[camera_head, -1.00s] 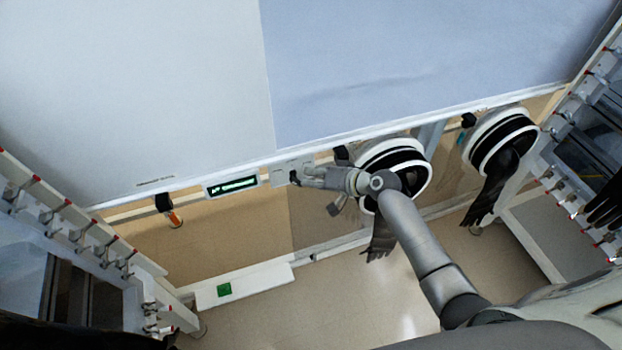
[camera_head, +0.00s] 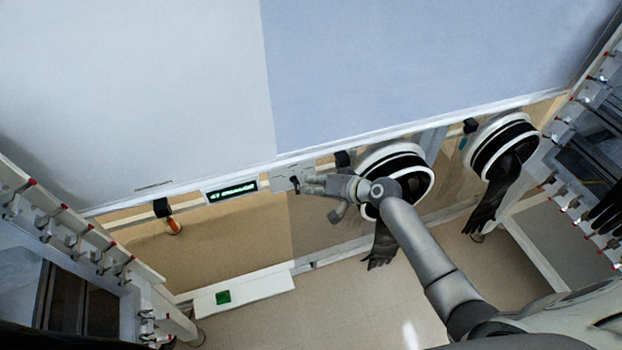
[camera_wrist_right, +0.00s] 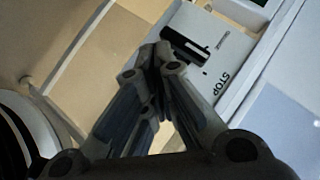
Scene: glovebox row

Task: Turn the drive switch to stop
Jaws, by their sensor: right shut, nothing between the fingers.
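The drive switch is a black handle (camera_wrist_right: 186,46) on a pale plate (camera_wrist_right: 222,50) marked STOP, seen in the right wrist view. In the head view the plate (camera_head: 286,178) sits on the front rail, right of the green display. My right gripper (camera_head: 302,183) is at the plate's right side in the head view, and its fingers hide part of it. In the right wrist view my right gripper (camera_wrist_right: 157,50) is shut and empty, its tips close to the handle's left end. I cannot tell whether they touch. The left gripper is not in view.
A lit green display (camera_head: 232,191) is left of the plate. A round glove port (camera_head: 395,165) with a hanging black glove (camera_head: 381,246) is close to my right arm. A second port (camera_head: 502,145) is farther right. An orange-tipped item (camera_head: 174,226) hangs at left.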

